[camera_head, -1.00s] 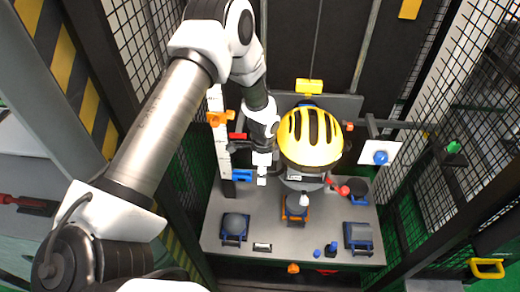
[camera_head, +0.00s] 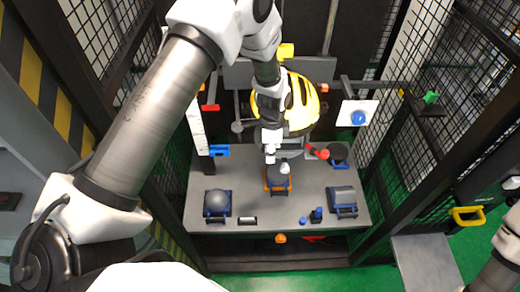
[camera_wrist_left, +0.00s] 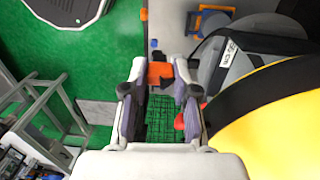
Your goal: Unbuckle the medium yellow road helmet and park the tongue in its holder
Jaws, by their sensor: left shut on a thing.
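The yellow helmet (camera_head: 300,100) with black vents sits on its stand at the back of the grey table. It fills the right side of the left wrist view (camera_wrist_left: 270,125). My left gripper (camera_head: 269,156) is at the helmet's front lower left, and the arm hides part of the shell. In the left wrist view its fingers (camera_wrist_left: 160,82) close on a small orange piece (camera_wrist_left: 160,73) with a dark part, which looks like the buckle tongue. My right gripper is out of view.
The table (camera_head: 255,208) carries a grey dome on a blue base (camera_head: 217,202), an orange-based one (camera_head: 278,178) and a blue-based block (camera_head: 342,200). A white post (camera_head: 197,125) stands left. Mesh fencing (camera_head: 445,60) bounds the right.

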